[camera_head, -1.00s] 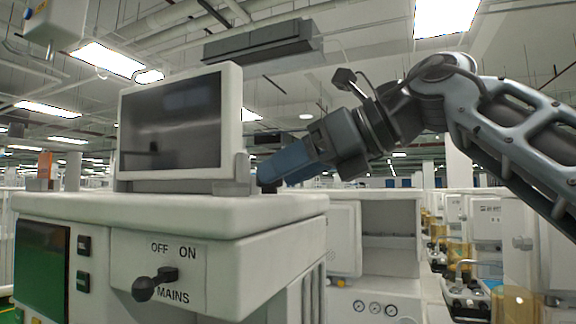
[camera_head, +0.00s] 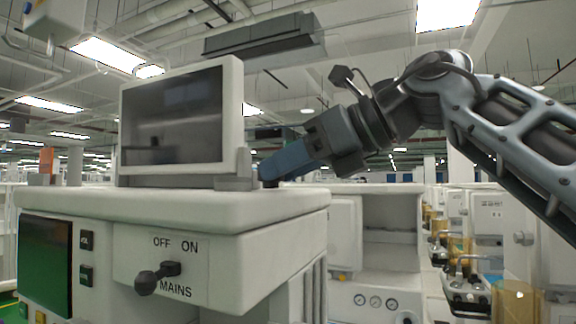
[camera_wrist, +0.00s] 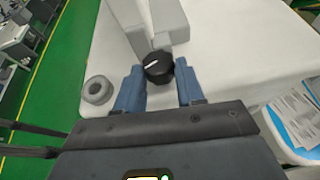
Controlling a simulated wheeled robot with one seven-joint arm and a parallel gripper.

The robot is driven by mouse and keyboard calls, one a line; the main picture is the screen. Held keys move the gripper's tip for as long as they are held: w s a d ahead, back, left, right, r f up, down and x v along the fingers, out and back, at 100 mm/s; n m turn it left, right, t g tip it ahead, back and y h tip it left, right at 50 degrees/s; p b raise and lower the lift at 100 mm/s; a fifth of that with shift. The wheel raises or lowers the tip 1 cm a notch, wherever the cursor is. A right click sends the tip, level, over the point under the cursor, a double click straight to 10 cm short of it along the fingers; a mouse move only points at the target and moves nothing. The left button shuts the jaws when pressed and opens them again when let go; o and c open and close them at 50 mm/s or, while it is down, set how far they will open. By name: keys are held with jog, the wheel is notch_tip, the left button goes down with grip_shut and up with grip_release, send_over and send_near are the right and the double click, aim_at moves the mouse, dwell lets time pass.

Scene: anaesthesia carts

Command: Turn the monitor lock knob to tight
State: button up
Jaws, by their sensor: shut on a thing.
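The monitor (camera_head: 172,118) stands upright on the white cart top, its dark screen facing my head camera. The lock knob (camera_wrist: 157,66) is black and round with a white pointer line, at the foot of the monitor's mount. In the wrist view the line points left. My gripper (camera_wrist: 159,80) has its two blue fingers on either side of the knob and is shut on it. In the head view my gripper (camera_head: 272,172) comes in from the right, just beside the monitor's base. Only a small dark part of the knob shows there.
The cart top (camera_head: 150,203) is mostly bare. A grey ring-shaped part (camera_wrist: 98,90) lies left of my fingers in the wrist view. The MAINS switch (camera_head: 157,278) is on the cart front. Papers (camera_wrist: 298,115) lie at the right. More carts stand behind.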

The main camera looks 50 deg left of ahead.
jog(key=shift+s+d+f+m+t+y+b, duration=0.1)
jog(key=shift+f+m+t+y+b, duration=0.05)
jog(key=shift+m+t+b, duration=0.55)
jog(key=shift+s+d+f+m+t+y+b, duration=0.1)
jog(key=shift+m+t+y+b, duration=0.1)
jog(key=shift+t+b, duration=0.5)
jog(key=m+t+b, duration=0.1)
jog(key=m+b, duration=0.1)
jog(key=b, duration=0.1)
jog(key=shift+s+t+y, duration=0.25)
jog(key=shift+t, duration=0.15)
jog(key=shift+s+r+m+t+b, duration=0.1)
jog(key=shift+r+m+t+b, duration=0.15)
jog(key=shift+m+t+b, duration=0.2)
jog(key=o, duration=1)
jog(key=shift+o, duration=0.2)
jog(key=b+v, duration=0.1)
jog(key=v, duration=0.6)
jog(key=shift+d, duration=0.35)
jog(key=shift+r, duration=0.15)
